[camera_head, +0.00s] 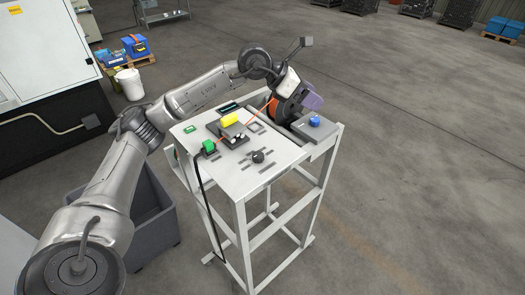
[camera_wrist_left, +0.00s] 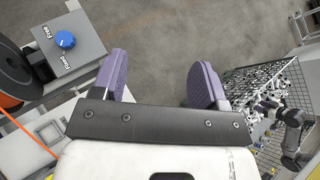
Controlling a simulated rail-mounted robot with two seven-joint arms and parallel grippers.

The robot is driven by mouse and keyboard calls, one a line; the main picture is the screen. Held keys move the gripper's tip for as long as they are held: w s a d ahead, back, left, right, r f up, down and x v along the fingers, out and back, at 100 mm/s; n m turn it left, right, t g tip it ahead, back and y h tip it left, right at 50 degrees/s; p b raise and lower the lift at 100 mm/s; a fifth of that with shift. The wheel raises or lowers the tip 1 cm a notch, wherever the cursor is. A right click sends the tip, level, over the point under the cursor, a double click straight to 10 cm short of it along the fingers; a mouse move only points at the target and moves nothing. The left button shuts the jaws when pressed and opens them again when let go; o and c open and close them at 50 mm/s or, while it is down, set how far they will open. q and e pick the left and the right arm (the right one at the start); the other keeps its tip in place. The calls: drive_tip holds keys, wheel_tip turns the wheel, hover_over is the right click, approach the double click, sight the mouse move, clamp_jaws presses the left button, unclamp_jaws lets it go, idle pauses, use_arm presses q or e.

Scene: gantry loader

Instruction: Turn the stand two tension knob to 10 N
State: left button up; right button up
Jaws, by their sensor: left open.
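The stand (camera_head: 225,178) is a pale table-like frame with a light top. A blue knob (camera_head: 314,121) sits on a grey box at its right end; it also shows in the left wrist view (camera_wrist_left: 65,40), with "Free" on one label beside it. A black knob (camera_head: 258,156) sits near the front of the top. I cannot tell which knob is the tension knob, and no 10 N mark is readable. My left gripper (camera_head: 311,100) has purple fingers, open and empty in the left wrist view (camera_wrist_left: 158,82). It is above the stand's far right end, apart from the blue knob.
An orange and black reel (camera_head: 288,88) is close to my left gripper. A yellow cylinder (camera_head: 229,119) and a green part (camera_head: 209,146) stand on the top. A wire basket (camera_wrist_left: 262,80) with many small parts is at right in the wrist view. Floor right of the stand is clear.

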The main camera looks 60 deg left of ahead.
use_arm(q)
drive_tip(key=s+a+f+g+y, duration=0.4)
drive_tip(key=s+a+f+g, duration=0.1)
drive_tip(key=f, duration=0.1)
drive_tip(key=g+y, duration=0.2)
drive_tip(key=g, duration=0.2)
hover_over(258, 155)
wheel_tip(258, 155, down, 2)
wheel_tip(258, 155, down, 13)
drive_tip(key=shift+f+p, duration=0.1)
drive_tip(key=shift+p, duration=0.2)
drive_tip(key=c, duration=0.9)
